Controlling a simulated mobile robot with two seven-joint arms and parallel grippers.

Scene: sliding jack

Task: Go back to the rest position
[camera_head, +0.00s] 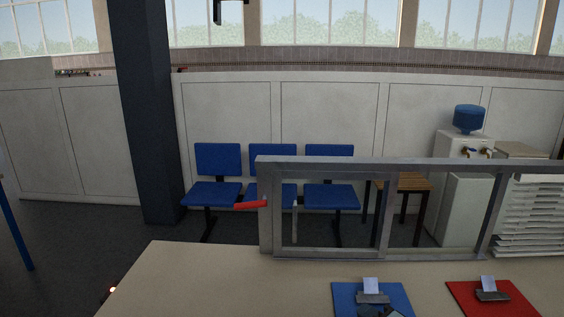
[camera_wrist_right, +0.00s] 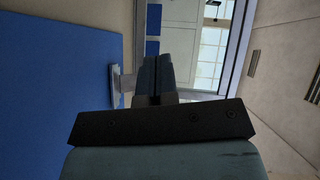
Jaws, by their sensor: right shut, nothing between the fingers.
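My right gripper (camera_head: 376,312) shows only as a small dark part at the bottom edge of the head view, in front of the blue board (camera_head: 345,298). In the right wrist view my right gripper (camera_wrist_right: 158,58) has its dark fingers together, with nothing between them. The blue board (camera_wrist_right: 60,90) fills the left of that view. A grey clip (camera_wrist_right: 118,82) on its edge appears beside the fingers; whether they touch is unclear. My left gripper is not in view.
A grey metal frame (camera_head: 265,215) with a red bar (camera_head: 250,205) at its left stands on the beige table (camera_head: 190,285). A red board (camera_head: 470,300) lies right of the blue one. The table's left part is clear. Blue chairs (camera_head: 215,192) stand behind.

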